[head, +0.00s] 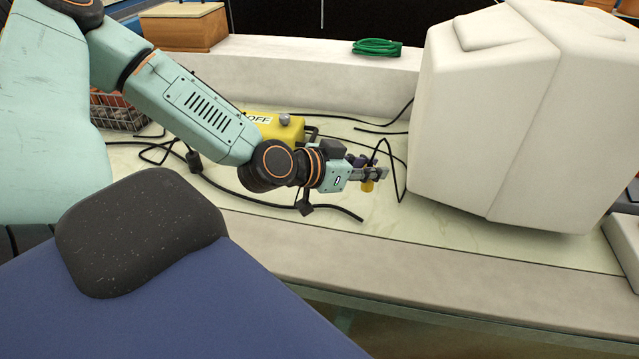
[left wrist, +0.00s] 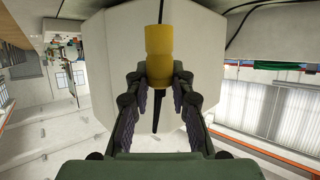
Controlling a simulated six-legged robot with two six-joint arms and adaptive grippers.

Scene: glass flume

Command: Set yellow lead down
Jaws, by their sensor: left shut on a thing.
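The yellow lead shows as a short yellow plug end (head: 368,186) with a black cable looping up and to the right of it. My left gripper (head: 370,174) is shut on the yellow lead, over the pale bench top, left of the large white casing. In the left wrist view the yellow plug (left wrist: 159,58) is upright between the fingers (left wrist: 158,92), with a thin black part below it. I cannot tell whether the plug touches the bench. My right gripper is not in view.
A yellow box (head: 270,127) with an OFF label stands behind my left arm. The large white casing (head: 500,110) fills the right side. Black cables (head: 335,210) lie on the pale bench top (head: 440,228). A green coil (head: 377,47) lies on the back ledge.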

